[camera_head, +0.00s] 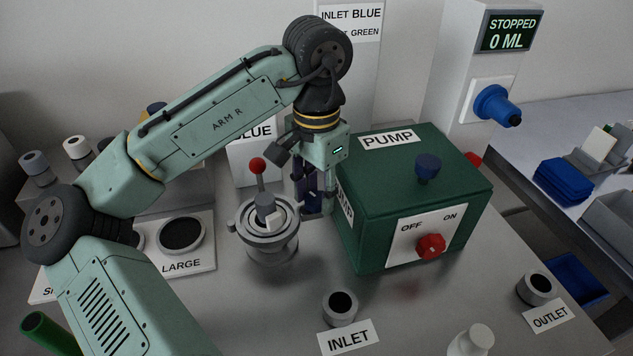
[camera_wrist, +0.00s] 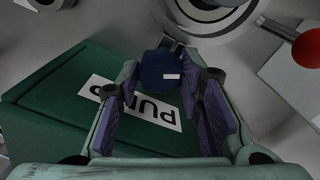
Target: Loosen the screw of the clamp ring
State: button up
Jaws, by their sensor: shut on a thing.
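The clamp ring (camera_head: 265,215) is a grey metal ring around the top of a round grey fitting, left of the pump. Part of it shows at the top of the wrist view (camera_wrist: 215,22). The screw's dark blue knob (camera_wrist: 160,75), with a small white mark, sits beside the ring in the wrist view. My gripper (camera_head: 314,190) points down between the ring and the pump. In the wrist view its purple-padded fingers (camera_wrist: 163,85) are closed on the knob from both sides. In the head view my fingers largely hide the knob.
The green pump box (camera_head: 400,180) stands close on the right, with a dark blue knob (camera_head: 428,167) on top and a red OFF/ON dial (camera_head: 431,246). A red-ball lever (camera_head: 257,165) rises by the ring. The INLET port (camera_head: 340,306) is in front.

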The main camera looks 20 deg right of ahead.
jog(key=n+p, duration=0.1)
jog(key=n, duration=0.4)
jog(key=shift+n, duration=0.3)
jog(key=n, duration=0.7)
dwell(0.4)
jog(key=o, duration=1.2)
jog(key=shift+c, duration=0.2)
